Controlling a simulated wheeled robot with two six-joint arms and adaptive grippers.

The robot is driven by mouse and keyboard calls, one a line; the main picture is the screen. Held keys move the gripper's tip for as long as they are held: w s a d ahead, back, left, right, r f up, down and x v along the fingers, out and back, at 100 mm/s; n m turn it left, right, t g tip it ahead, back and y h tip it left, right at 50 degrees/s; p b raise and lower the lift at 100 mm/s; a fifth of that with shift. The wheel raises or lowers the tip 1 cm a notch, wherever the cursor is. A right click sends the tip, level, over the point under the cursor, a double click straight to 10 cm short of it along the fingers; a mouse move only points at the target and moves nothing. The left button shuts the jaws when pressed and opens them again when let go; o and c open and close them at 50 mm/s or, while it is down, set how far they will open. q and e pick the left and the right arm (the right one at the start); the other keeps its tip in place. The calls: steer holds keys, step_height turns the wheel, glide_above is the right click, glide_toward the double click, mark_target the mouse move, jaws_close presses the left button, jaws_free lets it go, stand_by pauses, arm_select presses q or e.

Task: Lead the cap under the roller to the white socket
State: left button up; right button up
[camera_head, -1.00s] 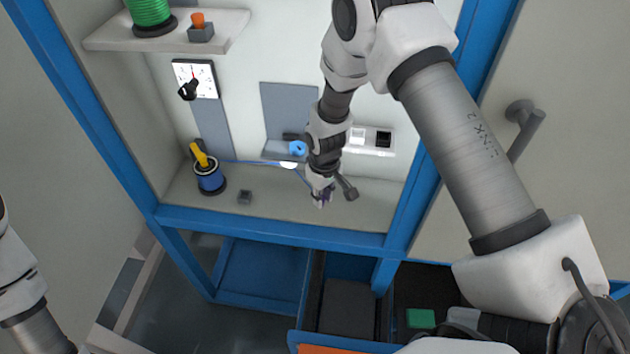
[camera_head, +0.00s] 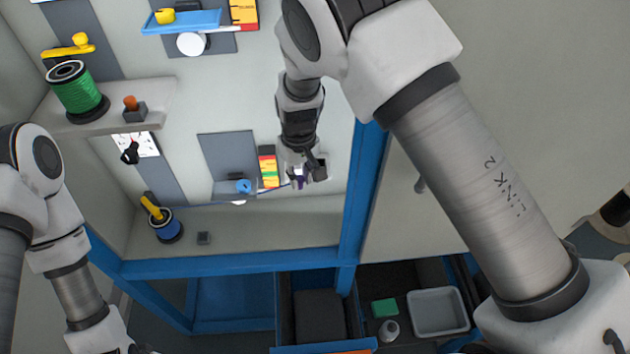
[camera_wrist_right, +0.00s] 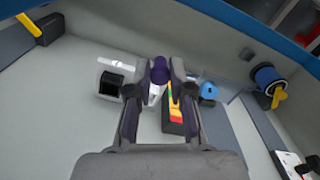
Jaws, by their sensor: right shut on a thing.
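My right gripper (camera_head: 302,180) is in front of the back wall, to the right of the blue roller (camera_head: 244,186). It is shut on a small purple cap (camera_wrist_right: 159,70), which shows between its fingertips in the right wrist view. A thin blue cable runs from the blue spool (camera_head: 166,229) past the roller toward the cap; its exact path at the roller is too small to tell. The white socket (camera_wrist_right: 116,64) shows just left of the cap in the wrist view, beside a black opening. In the head view the gripper mostly hides the socket. My left gripper is out of view.
A red, yellow and green label block (camera_head: 268,168) stands between roller and gripper. A small grey block (camera_head: 203,238) sits on the ledge. A green spool (camera_head: 78,92) and an orange-button box (camera_head: 134,110) are on the upper shelf. A blue frame post (camera_head: 362,190) rises right of the gripper.

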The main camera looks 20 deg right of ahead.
steer(key=shift+a+r+p, duration=0.15)
steer(key=shift+r+p, duration=0.05)
steer(key=shift+r, duration=0.35)
steer(key=shift+a+r+p, duration=0.15)
steer(key=shift+r, duration=0.35)
steer(key=shift+w, duration=0.2)
steer(key=w, duration=0.2)
steer(key=w+d, duration=0.1)
steer(key=w, duration=0.4)
steer(key=shift+w+d+f, duration=0.2)
steer(key=shift+d+f, duration=0.05)
steer(key=shift+f, duration=0.05)
step_height(320, 180, down, 2)
steer(key=shift+w+f+b, duration=0.1)
steer(key=shift+w+b, duration=0.05)
steer(key=shift+b, duration=0.55)
steer(key=shift+f, duration=0.6)
steer(key=shift+f+b, duration=0.25)
steer(key=shift+b, duration=0.1)
steer(key=o, duration=0.9)
